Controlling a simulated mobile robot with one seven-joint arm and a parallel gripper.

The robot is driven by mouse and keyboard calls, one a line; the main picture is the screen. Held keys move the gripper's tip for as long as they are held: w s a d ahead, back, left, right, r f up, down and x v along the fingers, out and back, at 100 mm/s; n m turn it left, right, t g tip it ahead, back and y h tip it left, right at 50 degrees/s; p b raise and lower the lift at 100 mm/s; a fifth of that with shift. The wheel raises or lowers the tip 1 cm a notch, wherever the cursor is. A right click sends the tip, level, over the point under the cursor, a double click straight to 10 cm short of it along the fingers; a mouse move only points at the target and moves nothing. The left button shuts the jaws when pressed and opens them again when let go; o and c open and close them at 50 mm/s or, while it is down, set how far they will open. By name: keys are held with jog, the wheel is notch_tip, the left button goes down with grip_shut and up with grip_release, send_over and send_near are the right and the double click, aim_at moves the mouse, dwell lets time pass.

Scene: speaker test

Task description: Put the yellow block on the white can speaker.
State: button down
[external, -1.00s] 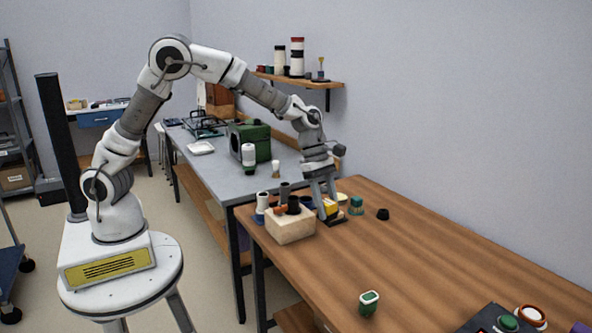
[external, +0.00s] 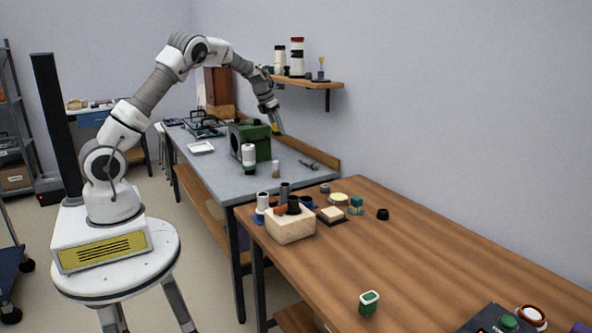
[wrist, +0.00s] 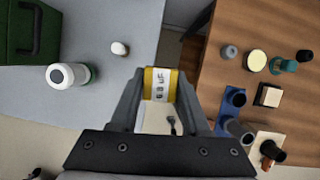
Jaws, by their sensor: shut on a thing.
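The yellow block (wrist: 161,86), with a white printed band, is held between the two fingers of my gripper (wrist: 160,90) in the wrist view. In the external view my gripper (external: 274,122) is raised above the back part of the grey table, with the yellow block (external: 277,129) at its tip. A white can-shaped thing (external: 248,155) stands upright on the grey table near the green box. It also shows in the wrist view (wrist: 64,76), left of my gripper and apart from it. I cannot tell for sure that it is the can speaker.
The green box (external: 252,138) stands beside the white can. A small pale cylinder (external: 275,168) is near it. A wooden holder (external: 290,226) and several small items crowd the wooden table's left end. Tall cans (external: 297,57) stand on the wall shelf (external: 310,82).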

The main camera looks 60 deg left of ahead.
jog(key=s+a+r+n+y, duration=0.1)
jog(key=s+a+r+n, duration=0.15)
jog(key=a, duration=0.75)
send_over(248, 145)
jog(key=shift+n, duration=0.45)
jog(key=f, duration=0.7)
jog(key=shift+s+d+f, duration=0.1)
jog(key=shift+d+f, duration=0.2)
jog(key=shift+f, duration=0.05)
jog(key=shift+a+f, duration=0.1)
jog(key=shift+a, duration=0.05)
jog(key=shift+f+b, duration=0.35)
jog(key=shift+f, duration=1.55)
jog(key=shift+f, duration=0.15)
jog(key=shift+c, duration=1.9)
grip_release()
